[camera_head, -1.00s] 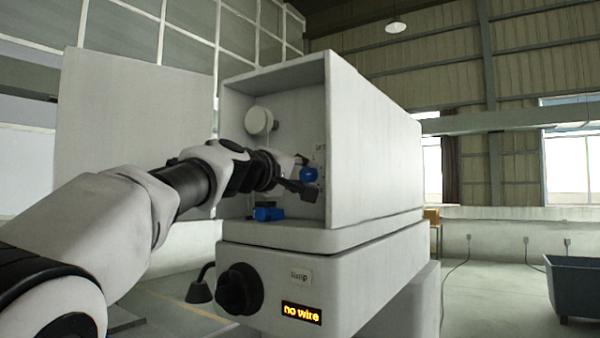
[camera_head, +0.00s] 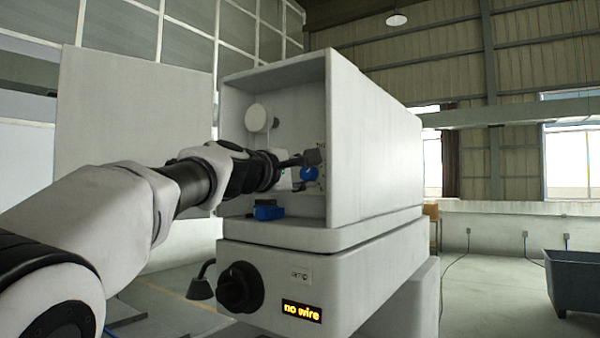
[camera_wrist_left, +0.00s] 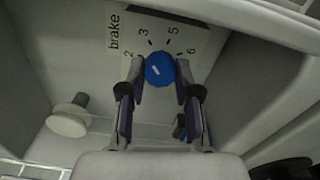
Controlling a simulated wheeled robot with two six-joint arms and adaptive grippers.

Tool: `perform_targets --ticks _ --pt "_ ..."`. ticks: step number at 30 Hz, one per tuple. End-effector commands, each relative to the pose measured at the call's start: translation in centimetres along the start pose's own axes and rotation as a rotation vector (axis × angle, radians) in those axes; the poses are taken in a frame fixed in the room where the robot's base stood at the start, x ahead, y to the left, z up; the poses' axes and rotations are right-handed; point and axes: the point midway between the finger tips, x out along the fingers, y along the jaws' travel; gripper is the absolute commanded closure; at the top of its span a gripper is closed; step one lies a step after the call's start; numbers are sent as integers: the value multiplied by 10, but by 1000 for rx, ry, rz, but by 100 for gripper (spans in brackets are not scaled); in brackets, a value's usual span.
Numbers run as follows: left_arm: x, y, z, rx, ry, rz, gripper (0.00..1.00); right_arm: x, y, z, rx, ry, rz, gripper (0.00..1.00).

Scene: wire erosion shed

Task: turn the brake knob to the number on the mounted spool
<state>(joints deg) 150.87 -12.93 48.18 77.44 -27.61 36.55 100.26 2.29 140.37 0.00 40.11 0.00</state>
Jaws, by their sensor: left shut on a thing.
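The blue brake knob (camera_wrist_left: 159,69) sits on a pale plate marked "brake" (camera_wrist_left: 114,32), with 2, 3, 5 and 6 legible around it. The knob has a short white mark on its face; which number it points to is unclear. My left gripper (camera_wrist_left: 160,76) is shut on the knob, one finger on each side. In the head view the knob (camera_head: 309,174) shows inside the open housing, partly behind the gripper. A white round disc on a peg (camera_head: 259,119), perhaps the spool, is on the housing's back wall; no number is legible on it. My right gripper is out of view.
The housing (camera_head: 375,145) encloses the knob with a top and a right side wall. A blue block (camera_head: 268,212) lies on its floor, below my gripper. Below are a black knob (camera_head: 240,288) and a display (camera_head: 302,312) reading "no wire".

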Motion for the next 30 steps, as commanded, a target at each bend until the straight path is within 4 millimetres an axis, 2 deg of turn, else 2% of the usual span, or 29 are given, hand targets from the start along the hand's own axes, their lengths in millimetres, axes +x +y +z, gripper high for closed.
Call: perform_targets --ticks 11,12,13,23,26,30 --pt "-1 6 2 -2 0 10 100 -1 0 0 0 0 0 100" --pt "-1 6 2 -1 -1 10 53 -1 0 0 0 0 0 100" --pt "-1 6 2 -1 -1 10 43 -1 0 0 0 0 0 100" --pt "-2 3 1 -2 0 5 42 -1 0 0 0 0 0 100" --pt "-11 4 1 -2 1 5 42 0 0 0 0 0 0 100" --pt "-34 4 2 -4 1 5 42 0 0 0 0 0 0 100"
